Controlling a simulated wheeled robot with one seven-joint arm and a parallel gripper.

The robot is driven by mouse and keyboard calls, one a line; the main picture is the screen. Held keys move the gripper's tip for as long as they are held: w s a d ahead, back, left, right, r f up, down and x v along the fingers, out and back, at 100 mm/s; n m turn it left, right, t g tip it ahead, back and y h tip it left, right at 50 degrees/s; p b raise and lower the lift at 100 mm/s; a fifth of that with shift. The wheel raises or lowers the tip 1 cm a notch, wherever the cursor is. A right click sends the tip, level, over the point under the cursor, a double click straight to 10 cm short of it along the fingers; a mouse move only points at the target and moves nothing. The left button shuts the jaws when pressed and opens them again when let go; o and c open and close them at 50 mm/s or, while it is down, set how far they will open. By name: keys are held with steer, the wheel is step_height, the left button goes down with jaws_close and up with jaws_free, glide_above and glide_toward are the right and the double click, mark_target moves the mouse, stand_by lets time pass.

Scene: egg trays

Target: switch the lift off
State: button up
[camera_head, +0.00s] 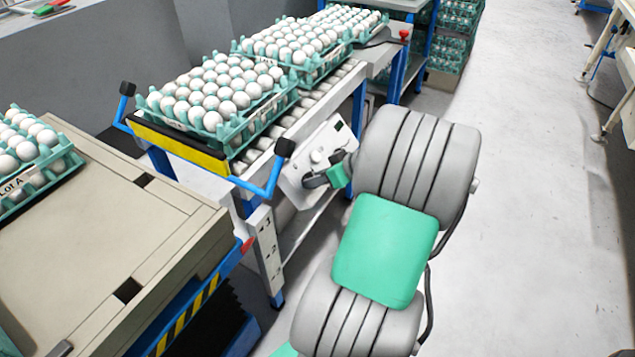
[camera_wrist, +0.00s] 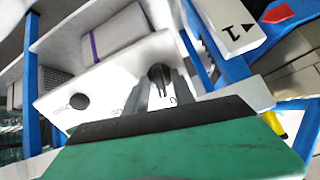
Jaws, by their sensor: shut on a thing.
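A white control panel (camera_head: 322,150) is mounted on the side of the roller conveyor frame. In the wrist view the panel (camera_wrist: 110,85) carries a dark rotary knob (camera_wrist: 160,72) with small lettering beside it, and a second dark knob (camera_wrist: 78,101) to its left. My gripper (camera_wrist: 163,90) is shut on the first knob, its two grey fingers on either side of it. The fingers partly hide the knob and its markings, so I cannot tell its setting. In the head view my gripper (camera_head: 315,181) is at the panel's lower part. A tan platform with striped edging (camera_head: 110,215), apparently the lift, stands at left.
Teal trays of white eggs (camera_head: 240,140) sit on the roller conveyor (camera_head: 335,82). Another egg tray (camera_head: 60,165) is on the tan platform. A blue handle (camera_head: 262,190) with a black knob juts out near the panel. The floor (camera_head: 540,200) at right is clear.

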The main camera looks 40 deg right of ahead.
steer(key=shift+a+f+n+b, duration=0.3)
steer(key=shift+f+n+b, duration=0.2)
steer(key=shift+n+b, duration=0.7)
steer(key=o, duration=0.6)
steer(key=shift+r, duration=0.15)
steer(key=shift+s+d+r+p, duration=0.1)
steer(key=shift+s+r+p, duration=0.05)
steer(key=shift+r+p, duration=0.3)
steer(key=p+v, duration=0.1)
steer(key=v, duration=0.1)
steer(key=p+v, duration=0.2)
steer(key=v, duration=0.1)
steer(key=p+v, duration=0.1)
steer(key=v, duration=0.2)
steer(key=shift+d, duration=0.3)
